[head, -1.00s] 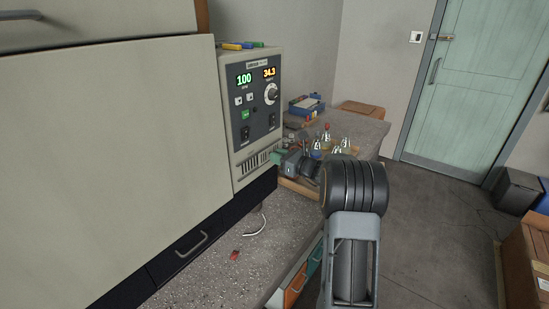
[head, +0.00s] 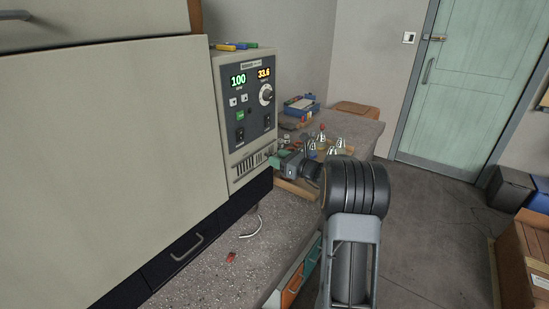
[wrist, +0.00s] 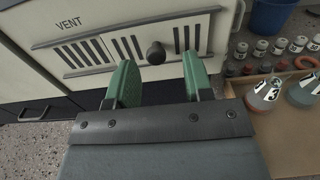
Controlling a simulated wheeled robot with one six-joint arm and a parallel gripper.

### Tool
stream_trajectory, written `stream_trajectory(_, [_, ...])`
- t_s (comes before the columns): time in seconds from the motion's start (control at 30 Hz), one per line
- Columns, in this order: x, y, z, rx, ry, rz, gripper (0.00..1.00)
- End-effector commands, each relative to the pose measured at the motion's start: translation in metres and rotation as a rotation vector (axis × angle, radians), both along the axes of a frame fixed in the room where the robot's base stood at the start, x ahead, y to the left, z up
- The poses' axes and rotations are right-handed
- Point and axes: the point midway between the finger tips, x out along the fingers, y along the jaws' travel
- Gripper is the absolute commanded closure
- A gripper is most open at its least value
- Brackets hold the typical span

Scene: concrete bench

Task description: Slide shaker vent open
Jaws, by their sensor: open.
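The shaker (head: 245,110) is a cream cabinet with a dark control panel on the left in the head view. Its vent (head: 250,165) is a row of slots low on its front. In the wrist view the vent (wrist: 88,53) has dark slots on both sides of a round black knob (wrist: 156,53). My gripper (wrist: 159,64) is open, with one green finger on each side of the knob in the picture. Gaps show between the knob and both fingers; how deep they reach is unclear. In the head view my wrist partly hides the gripper at the vent.
A drawer handle (head: 187,247) juts out below the shaker. A small red item (head: 231,257) lies on the bench.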

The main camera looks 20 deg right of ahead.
Motion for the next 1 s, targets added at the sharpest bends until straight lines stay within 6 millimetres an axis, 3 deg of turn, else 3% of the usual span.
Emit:
stream_trajectory(0.3, [-0.058, -0.033, 0.0, -0.001, 0.0, -0.004, 0.53])
stream_trajectory(0.5, [-0.085, -0.048, 0.0, -0.001, 0.0, -0.003, 0.53])
stream_trajectory(0.7, [-0.099, -0.055, 0.0, -0.001, 0.0, -0.001, 0.53])
stream_trajectory(1.0, [-0.103, -0.057, 0.0, -0.001, 0.0, 0.0, 0.53])
